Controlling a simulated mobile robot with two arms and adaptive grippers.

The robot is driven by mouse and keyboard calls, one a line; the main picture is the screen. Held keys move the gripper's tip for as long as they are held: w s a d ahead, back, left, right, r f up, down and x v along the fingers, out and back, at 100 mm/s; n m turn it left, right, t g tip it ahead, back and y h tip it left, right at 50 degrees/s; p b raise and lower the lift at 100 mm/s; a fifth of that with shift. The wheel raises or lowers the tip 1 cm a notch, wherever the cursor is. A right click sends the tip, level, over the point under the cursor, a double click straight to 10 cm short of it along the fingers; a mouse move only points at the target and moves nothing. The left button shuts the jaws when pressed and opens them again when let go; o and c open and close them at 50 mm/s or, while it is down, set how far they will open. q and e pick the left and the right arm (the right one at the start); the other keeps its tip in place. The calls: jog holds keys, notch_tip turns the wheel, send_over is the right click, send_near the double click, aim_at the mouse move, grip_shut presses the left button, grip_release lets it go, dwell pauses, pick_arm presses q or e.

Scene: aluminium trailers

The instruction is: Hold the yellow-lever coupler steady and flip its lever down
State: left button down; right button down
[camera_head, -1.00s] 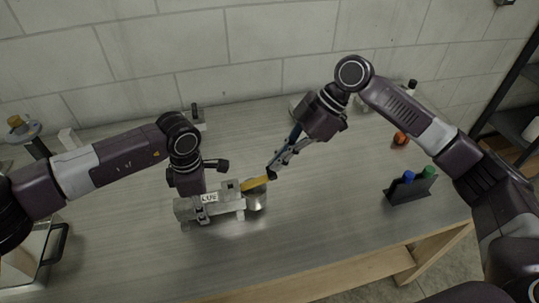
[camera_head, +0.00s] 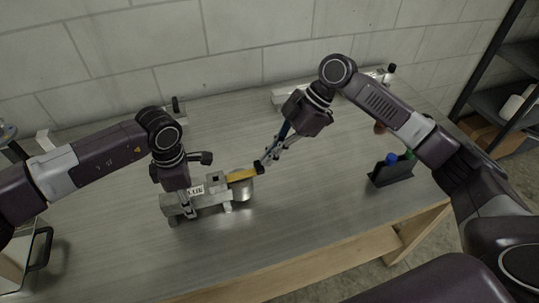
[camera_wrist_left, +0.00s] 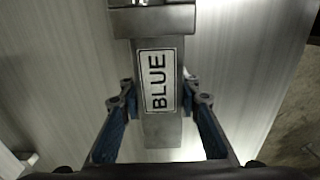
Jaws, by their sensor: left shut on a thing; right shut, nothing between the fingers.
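The grey metal coupler (camera_head: 211,199) lies on the bench with a white label. Its yellow lever (camera_head: 241,175) extends to the right, tilted slightly up, above a round metal cup-like part (camera_head: 241,190). My left gripper (camera_head: 180,203) is shut on the coupler body from above. In the left wrist view its fingers (camera_wrist_left: 160,97) are on both sides of the body, whose label reads BLUE (camera_wrist_left: 157,80). My right gripper (camera_head: 262,167) is shut and empty, its tips at the lever's free end. Whether they touch it is hard to tell.
A dark holder (camera_head: 391,174) with a blue and a green item stands to the right. Another metal piece (camera_head: 285,97) lies at the back near the wall. The bench front edge is below. The bench between the coupler and that edge is clear.

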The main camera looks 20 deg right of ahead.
pick_arm(q)
jog(key=shift+d, duration=0.1)
pick_arm(e)
jog(key=shift+s+f, duration=0.15)
jog(key=shift+f, duration=0.2)
pick_arm(q)
jog(key=shift+f, duration=0.1)
pick_arm(e)
jog(key=d+r, duration=0.3)
jog(key=d, duration=0.6)
jog(key=shift+d, duration=0.35)
pick_arm(q)
jog(key=c, duration=1.4)
grip_release()
jog(key=shift+o, duration=0.2)
